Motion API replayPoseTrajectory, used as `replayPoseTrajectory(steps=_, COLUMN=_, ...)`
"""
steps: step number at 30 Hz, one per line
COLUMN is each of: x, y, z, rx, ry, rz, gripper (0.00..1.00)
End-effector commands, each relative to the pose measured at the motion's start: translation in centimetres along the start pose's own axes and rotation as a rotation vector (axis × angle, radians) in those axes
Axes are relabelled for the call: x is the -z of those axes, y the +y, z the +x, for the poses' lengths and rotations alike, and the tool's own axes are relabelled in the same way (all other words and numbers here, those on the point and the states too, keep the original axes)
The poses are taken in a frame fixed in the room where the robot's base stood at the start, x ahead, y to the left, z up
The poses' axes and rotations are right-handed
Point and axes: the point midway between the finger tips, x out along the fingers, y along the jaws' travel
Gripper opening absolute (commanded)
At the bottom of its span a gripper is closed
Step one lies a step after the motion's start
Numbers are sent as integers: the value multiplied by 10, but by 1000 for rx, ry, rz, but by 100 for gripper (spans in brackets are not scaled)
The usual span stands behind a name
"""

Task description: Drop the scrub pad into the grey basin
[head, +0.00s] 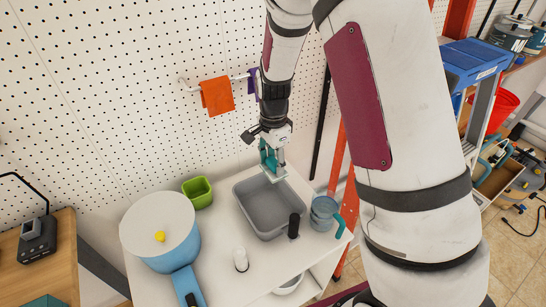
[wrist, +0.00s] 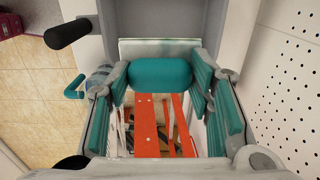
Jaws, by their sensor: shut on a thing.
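The grey basin (head: 268,208) stands on the white table, open at the top and looking empty from here. My gripper (head: 272,165) points down over the basin's far end, apparently above the rim. In the wrist view, my gripper (wrist: 160,80) has its two teal-padded fingers closed on the sides of a rounded teal block, which I take to be the scrub pad (wrist: 160,73). A pale strip shows just beyond the pad; I cannot tell whether it belongs to it. Part of the basin (wrist: 152,18) shows at the top. In the head view the pad is mostly hidden by the fingers.
A blue pot (head: 165,245) with a white lid and a green container (head: 198,192) stand left of the basin. A blue pitcher (head: 322,214) and a black-topped upright item (head: 294,226) stand at its right. A rail with an orange cloth (head: 217,96) is on the pegboard.

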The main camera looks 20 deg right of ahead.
Motion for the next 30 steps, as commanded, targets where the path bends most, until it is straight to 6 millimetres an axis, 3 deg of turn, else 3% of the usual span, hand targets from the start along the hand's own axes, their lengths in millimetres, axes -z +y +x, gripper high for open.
replayPoseTrajectory(steps=9, x=0, y=-1, z=35, rx=-1, ry=-1, rz=0, gripper=20)
replayPoseTrajectory(steps=23, x=0, y=0, z=42, rx=1, ry=0, rz=0, gripper=20)
replayPoseTrajectory(steps=24, x=0, y=0, z=42, rx=1, ry=0, rz=0, gripper=56)
replayPoseTrajectory(steps=26, x=0, y=0, z=42, rx=1, ry=0, rz=0, gripper=70)
replayPoseTrajectory(steps=30, x=0, y=0, z=42, rx=1, ry=0, rz=0, gripper=71)
